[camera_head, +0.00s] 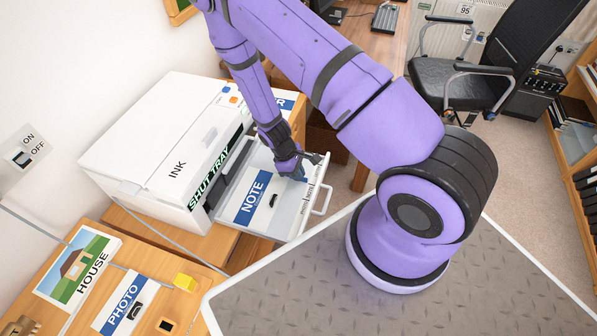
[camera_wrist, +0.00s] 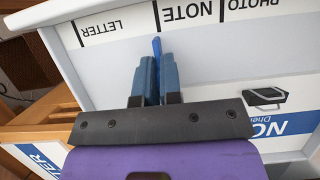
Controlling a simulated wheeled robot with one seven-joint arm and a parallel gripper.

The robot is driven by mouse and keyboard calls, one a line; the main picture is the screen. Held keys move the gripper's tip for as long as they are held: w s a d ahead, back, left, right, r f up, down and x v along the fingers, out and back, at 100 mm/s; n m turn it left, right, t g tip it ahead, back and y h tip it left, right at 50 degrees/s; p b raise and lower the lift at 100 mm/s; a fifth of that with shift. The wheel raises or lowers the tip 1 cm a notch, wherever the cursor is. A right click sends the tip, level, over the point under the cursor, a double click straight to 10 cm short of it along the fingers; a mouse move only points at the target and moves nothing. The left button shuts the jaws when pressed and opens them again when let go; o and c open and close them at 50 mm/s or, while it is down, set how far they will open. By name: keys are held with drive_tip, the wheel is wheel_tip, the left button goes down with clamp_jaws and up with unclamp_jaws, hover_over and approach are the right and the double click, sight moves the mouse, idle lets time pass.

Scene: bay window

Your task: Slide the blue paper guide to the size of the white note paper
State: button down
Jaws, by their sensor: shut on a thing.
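The white note paper (camera_head: 243,211), with a blue NOTE band, lies in the pulled-out tray (camera_head: 318,187) of the printer. Its edge with the blue band also shows at lower right in the wrist view (camera_wrist: 285,125). My gripper (camera_wrist: 156,75) is over the tray, near its handle end, and is shut on the blue paper guide (camera_wrist: 157,47). Only the guide's tip shows between the fingers. It stands by the scale line between the words NOTE and LETTER. The paper lies to the right of the fingers in the wrist view, apart from them. In the head view my gripper (camera_head: 296,172) hides the guide.
The white printer (camera_head: 160,130) stands behind the tray, with INK and SHUT TRAY labels. A tray handle (camera_head: 322,200) sticks out in front.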

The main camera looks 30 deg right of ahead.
drive_tip(key=c, duration=1.3)
unclamp_jaws()
drive_tip(key=shift+r, duration=0.1)
drive_tip(key=v, duration=1)
drive_tip(key=shift+w+r, duration=0.1)
drive_tip(key=shift+r, duration=0.2)
drive_tip(key=shift+a, duration=0.1)
wheel_tip(320, 180, up, 30)
drive_tip(key=s+m+t+y, duration=0.1)
drive_tip(key=m+t+y, duration=0.2)
drive_tip(key=m+t, duration=0.1)
drive_tip(key=s+r+m+t, duration=0.1)
drive_tip(key=s+r, duration=0.4)
drive_tip(key=s, duration=0.1)
drive_tip(key=s+r+m+t, duration=0.1)
drive_tip(key=s+r+t, duration=0.1)
drive_tip(key=s+r, duration=0.4)
drive_tip(key=s+r+m+t, duration=0.1)
drive_tip(key=s+r, duration=0.4)
drive_tip(key=s, duration=0.2)
drive_tip(key=shift+d+r+m+t, duration=0.25)
drive_tip(key=shift+r+m+t, duration=0.05)
drive_tip(key=shift+r+t, duration=0.1)
